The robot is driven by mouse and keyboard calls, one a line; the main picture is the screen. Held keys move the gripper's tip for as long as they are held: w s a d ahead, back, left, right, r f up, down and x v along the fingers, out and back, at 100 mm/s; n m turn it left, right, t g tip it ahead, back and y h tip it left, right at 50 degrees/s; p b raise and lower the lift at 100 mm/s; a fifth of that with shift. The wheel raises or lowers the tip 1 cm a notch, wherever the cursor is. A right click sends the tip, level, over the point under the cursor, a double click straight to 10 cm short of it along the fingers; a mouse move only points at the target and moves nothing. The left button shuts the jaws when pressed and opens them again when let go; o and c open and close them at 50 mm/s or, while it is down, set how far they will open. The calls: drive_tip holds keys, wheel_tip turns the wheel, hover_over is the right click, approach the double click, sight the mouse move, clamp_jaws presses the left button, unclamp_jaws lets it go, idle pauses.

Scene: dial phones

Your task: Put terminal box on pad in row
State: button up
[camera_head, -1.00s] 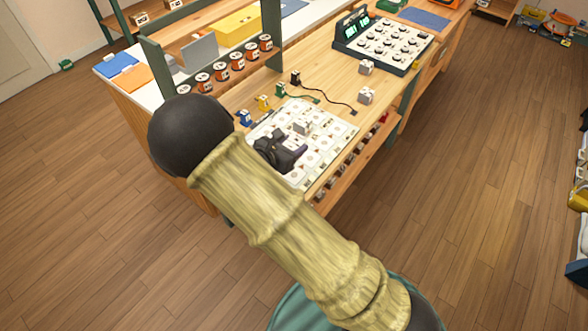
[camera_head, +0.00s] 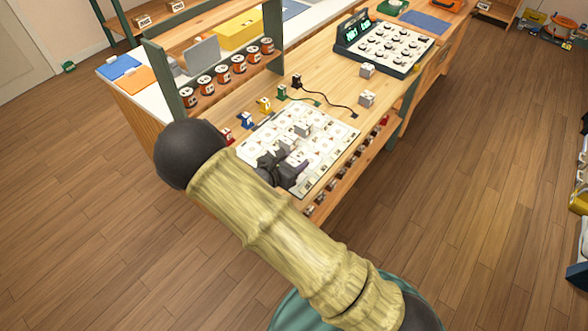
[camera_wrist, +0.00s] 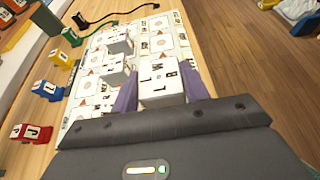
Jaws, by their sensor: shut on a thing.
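My gripper (camera_wrist: 162,88) has purple fingers and is shut on a white terminal box (camera_wrist: 163,80) with dark letters on its faces. The box is over the near part of a white printed mat (camera_head: 325,132) with rows of square pads. Whether it touches the mat cannot be told. Two other white boxes stand on the mat beyond it, one nearer (camera_wrist: 112,77) and one farther (camera_wrist: 120,42). In the head view my gripper (camera_head: 283,169) is low over the mat's near end and partly hides the held box.
Red (camera_wrist: 33,132), yellow (camera_wrist: 59,58) and blue (camera_wrist: 47,90) blocks stand left of the mat. A dark cable (camera_head: 335,104) lies behind it. Two grey-white boxes (camera_head: 367,70) (camera_head: 367,99) and a dial console (camera_head: 390,45) stand farther back. A shelf post (camera_head: 166,80) rises at left.

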drive_tip(key=shift+f, duration=2.05)
drive_tip(key=shift+f, duration=0.15)
drive_tip(key=o, duration=1)
drive_tip(key=shift+r+p, duration=0.2)
drive_tip(key=shift+p, duration=0.15)
drive_tip(key=b+v, duration=0.2)
drive_tip(key=v, duration=1)
drive_tip(key=shift+d, duration=0.1)
